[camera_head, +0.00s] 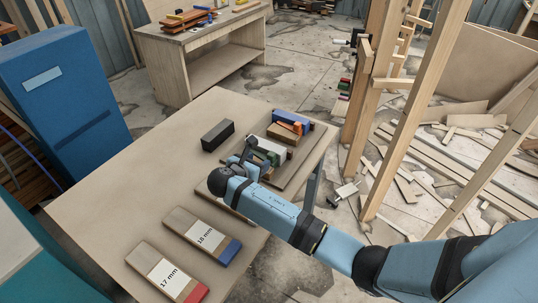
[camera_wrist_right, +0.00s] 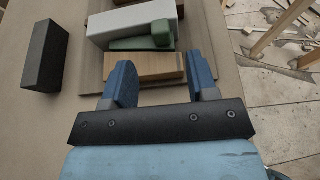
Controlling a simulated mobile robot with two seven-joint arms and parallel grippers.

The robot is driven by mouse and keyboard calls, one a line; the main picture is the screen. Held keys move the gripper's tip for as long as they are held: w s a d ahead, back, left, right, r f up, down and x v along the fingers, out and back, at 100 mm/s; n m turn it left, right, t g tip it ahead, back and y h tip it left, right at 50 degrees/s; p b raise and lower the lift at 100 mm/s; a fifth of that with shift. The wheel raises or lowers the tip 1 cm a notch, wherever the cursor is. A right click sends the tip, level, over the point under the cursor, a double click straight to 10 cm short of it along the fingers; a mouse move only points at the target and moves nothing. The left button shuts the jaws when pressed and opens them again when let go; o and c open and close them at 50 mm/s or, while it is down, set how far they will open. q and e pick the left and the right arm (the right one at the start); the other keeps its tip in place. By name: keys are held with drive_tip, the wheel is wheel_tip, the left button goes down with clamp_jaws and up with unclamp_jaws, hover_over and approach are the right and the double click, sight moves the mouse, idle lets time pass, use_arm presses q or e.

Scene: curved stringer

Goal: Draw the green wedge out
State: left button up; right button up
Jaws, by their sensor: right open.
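The green wedge (camera_wrist_right: 162,33) lies between a white block (camera_wrist_right: 135,20) and a wooden block (camera_wrist_right: 145,67) in the right wrist view. Its thicker end faces right and part of it is hidden by the white block. My right gripper (camera_wrist_right: 162,82) is open, its two blue fingers apart beside the ends of the wooden block, with the green wedge a little beyond them. Nothing shows held between the fingers. In the head view the right gripper (camera_head: 250,160) is over the table beside the group of blocks and partly covers it. My left gripper is not in view.
A black block (camera_head: 217,135) stands left of the group. Blue (camera_head: 290,121) and orange pieces lie at its far end. Labelled boards, 18 mm (camera_head: 203,235) and 17 mm (camera_head: 167,273), lie on the near table (camera_head: 110,200). Timber posts (camera_head: 365,100) rise at the right.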

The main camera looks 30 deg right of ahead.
sight(270, 155)
drive_tip(key=x, duration=0.8)
drive_tip(key=shift+c, duration=0.4)
clamp_jaws()
